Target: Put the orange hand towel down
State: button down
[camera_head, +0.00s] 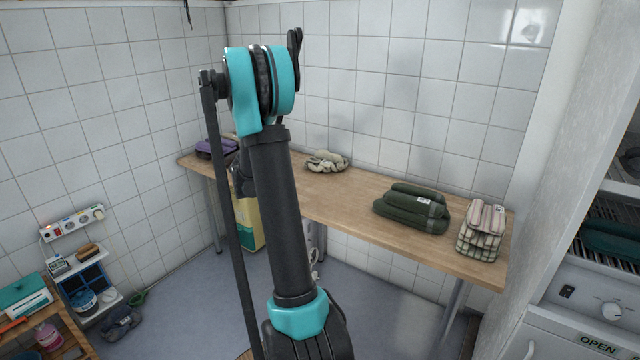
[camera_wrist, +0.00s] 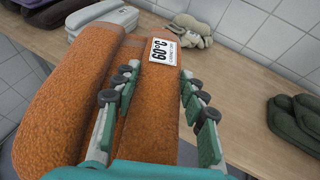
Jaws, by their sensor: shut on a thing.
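The orange hand towel (camera_wrist: 65,115) fills much of the wrist view, folded into thick rolls with a white "60°C" label (camera_wrist: 165,52). My gripper (camera_wrist: 158,88) is shut on the orange hand towel, with its teal and grey fingers along both sides of one fold. The wooden table (camera_wrist: 235,85) shows beyond and beneath the towel; I cannot tell whether they touch. In the head view, my arm hides the gripper and towel, and the wooden table (camera_head: 340,198) runs along the tiled wall.
On the table are a purple folded cloth (camera_head: 215,148) at the left end, a beige cloth (camera_head: 326,162), a green folded stack (camera_head: 412,207) and a plaid bundle (camera_head: 482,231). Bare wood lies between the beige cloth and green stack. Machines stand at right.

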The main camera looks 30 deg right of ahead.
aim_at(326, 198)
jog(key=s+d+r+m+g+h, duration=0.2)
jog(key=d, duration=0.9)
jog(key=s+d+r+m+g+h, duration=0.1)
jog(key=s+d+m+g, duration=0.1)
jog(key=d, duration=1)
jog(key=f, duration=1.9)
jog(key=shift+w+a+f, duration=0.2)
jog(key=shift+f, duration=0.15)
jog(key=c, duration=0.9)
grip_release()
jog(key=shift+o, duration=0.2)
